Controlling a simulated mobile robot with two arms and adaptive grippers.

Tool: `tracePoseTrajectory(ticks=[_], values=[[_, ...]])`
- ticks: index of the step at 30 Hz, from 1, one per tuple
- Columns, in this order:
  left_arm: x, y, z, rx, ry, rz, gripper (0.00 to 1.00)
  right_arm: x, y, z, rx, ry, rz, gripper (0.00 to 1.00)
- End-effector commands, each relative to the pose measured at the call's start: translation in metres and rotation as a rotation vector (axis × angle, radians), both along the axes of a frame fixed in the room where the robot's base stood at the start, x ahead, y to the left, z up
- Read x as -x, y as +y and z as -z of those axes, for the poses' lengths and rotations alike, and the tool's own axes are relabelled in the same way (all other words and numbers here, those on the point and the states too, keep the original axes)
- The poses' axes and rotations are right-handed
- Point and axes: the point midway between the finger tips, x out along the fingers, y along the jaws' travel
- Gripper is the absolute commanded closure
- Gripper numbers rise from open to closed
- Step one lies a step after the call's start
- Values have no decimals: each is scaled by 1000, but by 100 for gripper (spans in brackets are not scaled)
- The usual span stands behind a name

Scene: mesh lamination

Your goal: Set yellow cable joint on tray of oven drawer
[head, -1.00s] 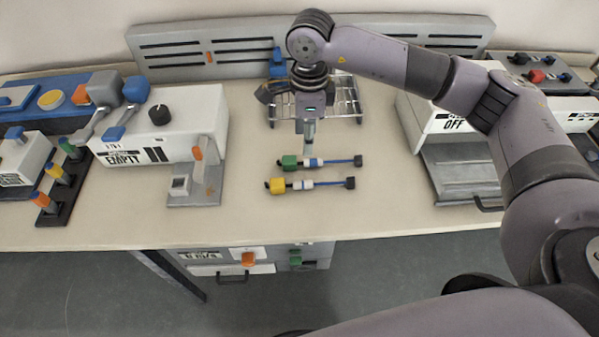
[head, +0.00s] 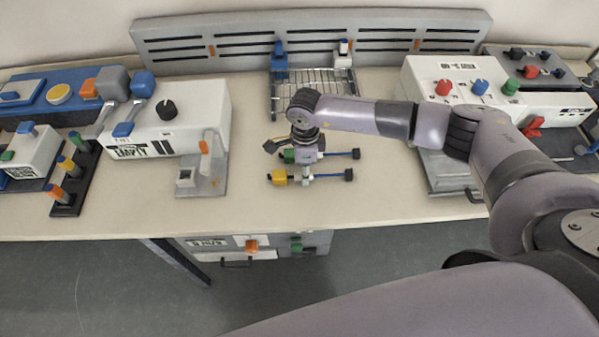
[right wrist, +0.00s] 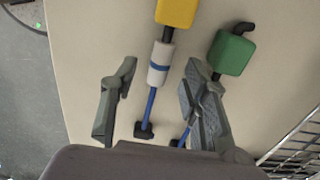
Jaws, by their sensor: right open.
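The yellow cable joint (head: 280,177) lies on the table, nearer the front edge than the green cable joint (head: 288,156). In the right wrist view, the yellow joint (right wrist: 175,12) is at the top, with a white blue-banded sleeve and blue cable below. My right gripper (right wrist: 158,88) is open, its fingers on either side of that sleeve and cable, apparently without gripping. The right finger is between the two cables. In the head view, my right gripper (head: 305,172) hides part of both joints. The oven (head: 425,83) has a grey drawer tray (head: 448,172) at its front, partly behind my arm.
The green joint (right wrist: 232,52) is close beside the right finger. A wire rack (head: 318,82) stands behind the joints. A white machine with a black knob (head: 185,95) is at left. Bare table lies between the joints and the drawer.

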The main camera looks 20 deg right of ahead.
Motion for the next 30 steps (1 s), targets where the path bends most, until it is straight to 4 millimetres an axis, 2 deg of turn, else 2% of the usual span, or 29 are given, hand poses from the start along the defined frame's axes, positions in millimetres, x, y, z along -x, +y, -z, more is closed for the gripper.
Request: tracePoseTrajectory(ticks=[1,6,13,30], values=[[-1,-1,-7,1,-1,1,60,1,1,5,1,3,1,58],[-1,-1,-9,1,-2,1,60,0,0,22,0,0,1,58],[-1,-1,-8,1,-2,1,60,0,0,25,0,-1,1,58],[-1,1,-8,-2,0,2,60,0,0,24,0,-1,1,95]])
